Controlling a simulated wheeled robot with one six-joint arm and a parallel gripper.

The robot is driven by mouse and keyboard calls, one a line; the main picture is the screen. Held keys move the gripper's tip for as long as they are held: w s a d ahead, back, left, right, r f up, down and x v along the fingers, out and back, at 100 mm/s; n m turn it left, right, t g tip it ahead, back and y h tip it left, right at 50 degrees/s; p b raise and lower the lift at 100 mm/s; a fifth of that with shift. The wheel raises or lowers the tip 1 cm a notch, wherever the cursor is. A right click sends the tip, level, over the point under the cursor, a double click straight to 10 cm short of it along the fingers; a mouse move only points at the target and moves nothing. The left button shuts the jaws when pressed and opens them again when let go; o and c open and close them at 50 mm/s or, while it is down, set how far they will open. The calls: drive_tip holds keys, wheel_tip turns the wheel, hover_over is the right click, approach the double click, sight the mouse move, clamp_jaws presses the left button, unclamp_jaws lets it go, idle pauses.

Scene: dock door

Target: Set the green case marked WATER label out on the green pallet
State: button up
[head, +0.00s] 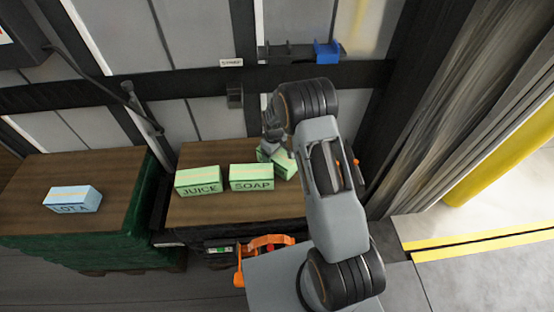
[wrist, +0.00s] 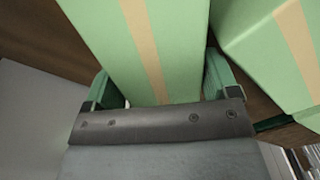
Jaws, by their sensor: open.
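A green case (wrist: 150,45) with a tan tape stripe lies between the fingers of my gripper (wrist: 158,85) in the wrist view. The fingers are open, one on each side of it; I cannot tell whether they touch it. In the head view my gripper (head: 271,143) is low over a green case (head: 285,166) at the back right of the dark-sided stand (head: 225,212), its label hidden. No WATER marking is readable. The green-sided pallet (head: 85,240) with a brown top stands at the left.
Green cases marked JUICE (head: 198,181) and SOAP (head: 251,178) stand on the same stand. A light blue case marked LOTA (head: 72,199) sits on the green-sided pallet, with bare top around it. A dark post (head: 143,108) rises behind the gap between the two.

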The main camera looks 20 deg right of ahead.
drive_tip(key=shift+c, duration=0.5)
drive_tip(key=c, duration=1)
drive_tip(key=shift+w+r, duration=0.1)
drive_tip(key=shift+r, duration=0.05)
drive_tip(key=shift+c, duration=1.2)
